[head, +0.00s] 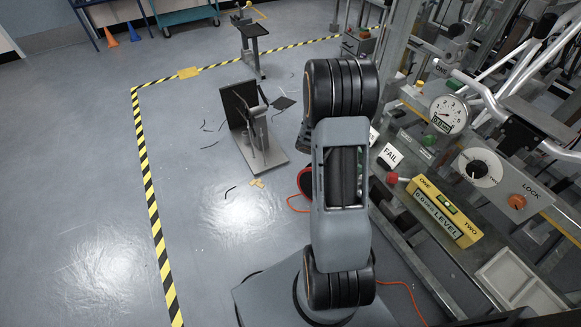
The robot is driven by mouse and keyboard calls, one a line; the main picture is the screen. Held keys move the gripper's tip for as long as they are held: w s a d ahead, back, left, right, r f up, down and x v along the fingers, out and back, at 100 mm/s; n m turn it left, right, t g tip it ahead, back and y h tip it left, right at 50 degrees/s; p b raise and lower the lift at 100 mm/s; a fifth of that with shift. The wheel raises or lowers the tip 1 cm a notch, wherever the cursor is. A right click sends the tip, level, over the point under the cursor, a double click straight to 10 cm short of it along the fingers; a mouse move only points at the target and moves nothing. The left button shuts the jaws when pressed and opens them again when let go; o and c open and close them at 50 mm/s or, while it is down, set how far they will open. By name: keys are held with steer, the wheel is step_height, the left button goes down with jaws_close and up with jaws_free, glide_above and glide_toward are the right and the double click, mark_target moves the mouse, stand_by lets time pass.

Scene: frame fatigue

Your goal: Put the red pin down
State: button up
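A red ball-shaped head (392,177) with a short pale stem shows on the bench at the right, just below the FAIL card (390,155). I cannot tell whether it is the red pin. No other clear red pin shows. My arm rises through the middle of the head view and covers part of the floor and bench edge. My gripper is not seen, so whether it holds anything is hidden.
A yellow level block (444,211), a round dial gauge (449,114), a LOCK panel (517,202) and a pale tray (515,280) crowd the bench. Left floor is open.

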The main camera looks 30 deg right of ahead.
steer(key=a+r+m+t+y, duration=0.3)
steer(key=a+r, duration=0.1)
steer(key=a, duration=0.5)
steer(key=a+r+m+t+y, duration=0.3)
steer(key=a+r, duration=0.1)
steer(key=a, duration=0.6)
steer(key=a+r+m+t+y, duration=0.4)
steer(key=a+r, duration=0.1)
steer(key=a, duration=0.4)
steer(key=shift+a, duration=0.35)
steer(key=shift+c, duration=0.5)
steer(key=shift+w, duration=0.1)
